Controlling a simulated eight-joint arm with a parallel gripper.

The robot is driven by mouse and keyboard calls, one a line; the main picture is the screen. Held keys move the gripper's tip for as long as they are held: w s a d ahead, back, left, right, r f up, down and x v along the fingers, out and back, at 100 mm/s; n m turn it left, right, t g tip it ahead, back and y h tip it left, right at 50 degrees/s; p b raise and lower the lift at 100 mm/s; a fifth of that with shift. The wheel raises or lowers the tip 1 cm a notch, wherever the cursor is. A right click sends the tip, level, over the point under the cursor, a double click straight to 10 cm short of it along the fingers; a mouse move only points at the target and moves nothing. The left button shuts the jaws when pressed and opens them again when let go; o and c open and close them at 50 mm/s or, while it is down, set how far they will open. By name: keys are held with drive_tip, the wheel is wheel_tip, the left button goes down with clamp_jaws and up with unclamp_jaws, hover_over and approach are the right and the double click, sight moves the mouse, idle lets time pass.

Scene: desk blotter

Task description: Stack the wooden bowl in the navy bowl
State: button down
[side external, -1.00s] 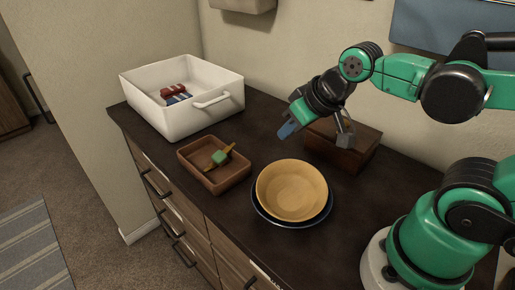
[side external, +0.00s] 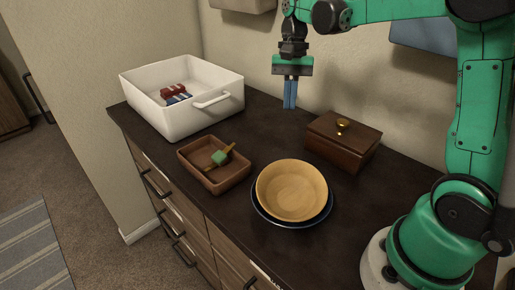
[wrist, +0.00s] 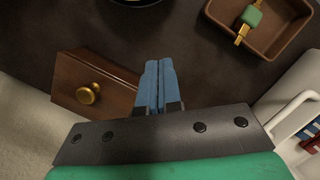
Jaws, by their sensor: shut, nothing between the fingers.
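The light wooden bowl (side external: 291,190) sits inside the navy bowl (side external: 262,213) on the dark counter, in the side external view. Only the navy bowl's rim shows around it, mostly along the lower side. A small part of a dark rim, likely the navy bowl, shows at the top edge of the wrist view (wrist: 137,2). My gripper (side external: 290,106) is shut and empty, with its blue fingers pointing down, high above the counter behind the bowls. In the wrist view its fingers (wrist: 158,64) are together.
A wooden box (side external: 343,143) with a gold knob stands right of my gripper. A brown tray (side external: 236,178) holds a green and yellow object (side external: 221,157). A white bin (side external: 180,125) with red and blue items stands at the back left.

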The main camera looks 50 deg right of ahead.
approach(285, 178)
drive_tip(key=w+d+f, duration=0.1)
drive_tip(key=d+f, duration=0.1)
drive_tip(key=w+d+f, duration=0.2)
drive_tip(key=shift+w+f, duration=0.1)
drive_tip(key=shift+f, duration=0.05)
drive_tip(key=s+a, duration=0.2)
drive_tip(key=shift+a+f, duration=0.25)
drive_tip(key=shift+s+a, duration=0.35)
drive_tip(key=shift+a, duration=0.05)
drive_tip(key=shift+s+a, duration=0.75)
drive_tip(key=shift+a, duration=0.15)
drive_tip(key=shift+d, duration=0.1)
